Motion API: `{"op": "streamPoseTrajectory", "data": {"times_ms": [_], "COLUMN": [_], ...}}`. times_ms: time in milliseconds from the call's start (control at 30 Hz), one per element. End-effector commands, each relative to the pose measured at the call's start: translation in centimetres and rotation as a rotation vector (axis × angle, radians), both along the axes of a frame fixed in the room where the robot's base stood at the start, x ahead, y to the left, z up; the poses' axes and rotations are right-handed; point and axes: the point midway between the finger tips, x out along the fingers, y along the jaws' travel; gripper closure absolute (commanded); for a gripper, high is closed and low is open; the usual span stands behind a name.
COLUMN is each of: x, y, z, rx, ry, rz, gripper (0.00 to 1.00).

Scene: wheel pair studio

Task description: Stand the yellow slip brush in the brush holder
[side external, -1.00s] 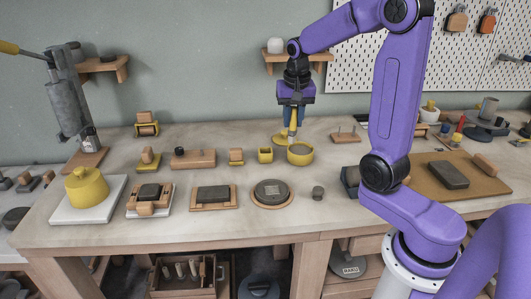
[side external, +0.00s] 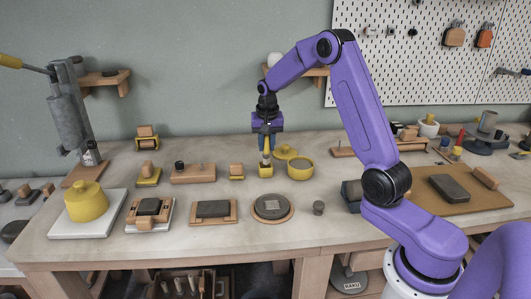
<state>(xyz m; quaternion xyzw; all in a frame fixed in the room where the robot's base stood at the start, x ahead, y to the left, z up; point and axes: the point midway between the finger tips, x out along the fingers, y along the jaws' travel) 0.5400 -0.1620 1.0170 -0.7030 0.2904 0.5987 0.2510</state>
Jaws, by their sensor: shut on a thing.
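My gripper (side external: 266,148) points down and is shut on the yellow slip brush (side external: 267,145). The brush hangs nearly upright below the jaws, its yellow part uppermost and a pale lower end. A small square yellow cup (side external: 266,172), which looks like the brush holder, stands directly below it. The brush's lower end is at the cup's mouth in this view; I cannot tell whether it is inside or just above or behind the rim.
A round yellow bowl (side external: 300,170) stands close to the right, with a yellow lid (side external: 286,152) behind it. A small wood-and-yellow block (side external: 236,171) is close to the left. A round grey disc on wood (side external: 272,206) lies in front. Bare table is to the right of the bowl.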

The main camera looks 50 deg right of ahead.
Motion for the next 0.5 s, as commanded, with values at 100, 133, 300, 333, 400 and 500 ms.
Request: {"op": "streamPoseTrajectory", "data": {"times_ms": [100, 133, 300, 333, 400, 500], "x": [0.3, 0.4, 0.5, 0.5, 0.5, 0.6], "y": [-0.1, -0.1, -0.2, -0.2, -0.2, -0.2], "z": [-0.4, -0.6, -2.7, -3.1, -3.7, -3.8], "rx": [0.0, 0.0, 0.001, 0.001, -0.001, -0.001], "ry": [0.0, 0.0, 0.004, 0.004, 0.002, -0.001], "rz": [0.0, 0.0, 0.0, 0.0, 0.001, 0.001], "gripper": [1.0, 1.0, 1.0, 1.0, 1.0, 1.0]}}
